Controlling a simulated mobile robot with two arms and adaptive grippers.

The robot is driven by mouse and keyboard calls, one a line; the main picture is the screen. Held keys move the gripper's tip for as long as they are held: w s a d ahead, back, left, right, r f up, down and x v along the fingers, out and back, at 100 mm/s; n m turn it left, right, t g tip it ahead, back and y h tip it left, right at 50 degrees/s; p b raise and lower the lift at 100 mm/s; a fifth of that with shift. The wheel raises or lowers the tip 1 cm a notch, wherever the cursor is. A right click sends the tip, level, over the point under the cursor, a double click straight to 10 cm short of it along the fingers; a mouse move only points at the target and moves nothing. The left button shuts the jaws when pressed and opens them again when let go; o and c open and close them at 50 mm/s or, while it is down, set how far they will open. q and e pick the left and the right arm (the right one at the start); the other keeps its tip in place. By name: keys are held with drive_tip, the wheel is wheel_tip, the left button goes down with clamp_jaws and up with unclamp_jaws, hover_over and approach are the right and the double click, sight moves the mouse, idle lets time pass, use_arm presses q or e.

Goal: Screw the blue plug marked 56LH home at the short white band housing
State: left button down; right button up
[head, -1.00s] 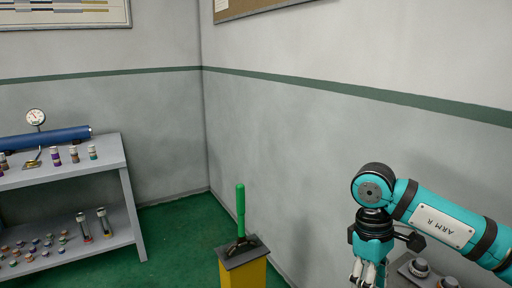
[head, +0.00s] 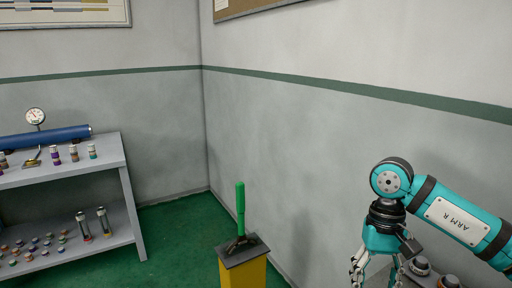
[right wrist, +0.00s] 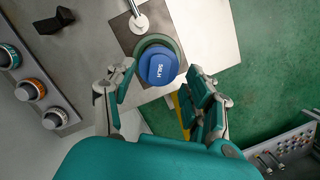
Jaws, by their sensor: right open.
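The blue plug (right wrist: 158,66), with 56LH printed upside down in the right wrist view, sits on a green ring (right wrist: 143,46) over a dark square plate. My right gripper (right wrist: 160,72) is open, one finger to each side of the plug in that view. I see no finger touching it, and the gap in depth cannot be told. In the head view my right gripper (head: 378,270) points down at the lower right, with the plug out of sight. A round housing with a white band (right wrist: 55,118) shows at the left of the right wrist view. My left gripper is not in view.
An orange-banded housing (right wrist: 31,90) and a black block (right wrist: 52,20) are on the grey bench. A yellow post (head: 243,274) with a green lever (head: 240,208) stands on the floor. A grey shelf (head: 125,155) with small plugs stands at the left.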

drive_tip(key=m, duration=0.5)
drive_tip(key=shift+d+y+b, duration=0.1)
drive_tip(key=shift+y+b, duration=0.25)
drive_tip(key=shift+y, duration=0.05)
drive_tip(key=shift+f+m+t, duration=0.1)
drive_tip(key=shift+m+t, duration=0.2)
drive_tip(key=shift+m, duration=0.8)
drive_tip(key=m+b, duration=0.1)
drive_tip(key=m, duration=0.1)
drive_tip(key=shift+s+d+m+y, duration=0.1)
drive_tip(key=shift+s+m+y, duration=0.05)
drive_tip(key=shift+m+y, duration=0.25)
drive_tip(key=m+t, duration=0.1)
drive_tip(key=m, duration=0.2)
drive_tip(key=shift+s+d+b, duration=0.1)
drive_tip(key=shift+b, duration=0.2)
drive_tip(key=m, duration=0.4)
drive_tip(key=shift+t+b, duration=0.3)
drive_tip(key=shift+t, duration=0.1)
drive_tip(key=shift+s+m, duration=0.15)
drive_tip(key=shift+m, duration=0.85)
drive_tip(key=m, duration=0.1)
drive_tip(key=m+t, duration=0.1)
drive_tip(key=shift+a+m, duration=0.2)
drive_tip(key=shift+m, duration=0.1)
drive_tip(key=m, duration=0.5)
drive_tip(key=shift+s+a+t+h+b, duration=0.1)
drive_tip(key=shift+t+h+b, duration=0.2)
drive_tip(key=shift+t+b, duration=0.1)
